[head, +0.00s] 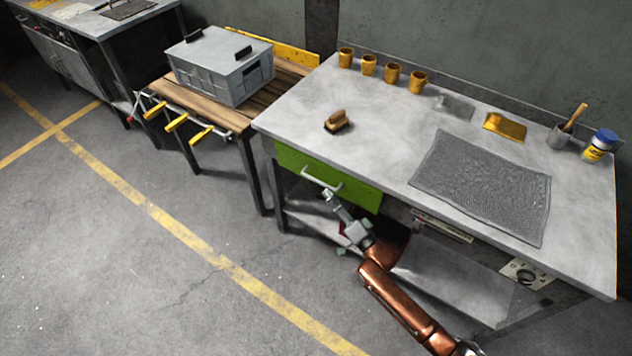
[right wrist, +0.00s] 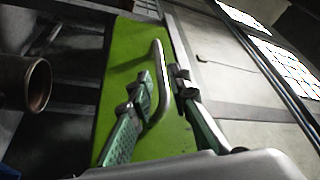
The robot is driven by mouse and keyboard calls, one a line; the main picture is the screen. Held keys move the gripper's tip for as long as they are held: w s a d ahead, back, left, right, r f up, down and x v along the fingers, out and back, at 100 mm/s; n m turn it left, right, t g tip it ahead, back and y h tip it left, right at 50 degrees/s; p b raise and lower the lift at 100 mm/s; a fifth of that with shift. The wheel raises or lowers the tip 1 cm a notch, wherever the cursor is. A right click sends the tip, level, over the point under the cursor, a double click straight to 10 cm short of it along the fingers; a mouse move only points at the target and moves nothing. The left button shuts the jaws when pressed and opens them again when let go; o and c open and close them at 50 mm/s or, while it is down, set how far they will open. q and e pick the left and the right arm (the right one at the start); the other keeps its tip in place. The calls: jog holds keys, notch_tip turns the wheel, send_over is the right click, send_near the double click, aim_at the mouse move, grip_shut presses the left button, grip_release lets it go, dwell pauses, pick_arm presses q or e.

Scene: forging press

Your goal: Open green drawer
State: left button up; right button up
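The green drawer (head: 328,175) is closed under the left end of the grey workbench. Its pale bar handle (head: 320,180) runs across its front. My right gripper (head: 329,196) is at the handle, close to its right half. In the right wrist view the drawer front (right wrist: 125,60) fills the middle. The handle (right wrist: 160,75) there lies between the two fingers of my right gripper (right wrist: 160,88), which stand apart on either side of it. I cannot tell whether either finger touches the bar. My left gripper is not in view.
The workbench top (head: 300,112) holds a brush (head: 338,122), several brass cups (head: 368,65), a dark textured mat (head: 480,185) and a blue-lidded jar (head: 600,146). A wooden table (head: 278,92) with a grey crate (head: 222,68) stands to the left. The floor before the drawer is clear.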

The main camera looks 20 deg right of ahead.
aim_at(317, 181)
jog(key=b+x, duration=0.1)
jog(key=x, duration=0.5)
jog(key=shift+w+a+f+b, duration=0.1)
jog(key=shift+w+b, duration=0.25)
jog(key=shift+b, duration=0.05)
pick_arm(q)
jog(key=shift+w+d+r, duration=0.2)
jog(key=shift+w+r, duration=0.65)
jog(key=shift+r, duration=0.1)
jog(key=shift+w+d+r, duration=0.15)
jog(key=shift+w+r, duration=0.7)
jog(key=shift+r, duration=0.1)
pick_arm(e)
jog(key=shift+w+a+r, duration=0.15)
jog(key=shift+w+r, duration=0.05)
jog(key=shift+w, duration=0.25)
jog(key=shift+c, duration=0.6)
grip_shut()
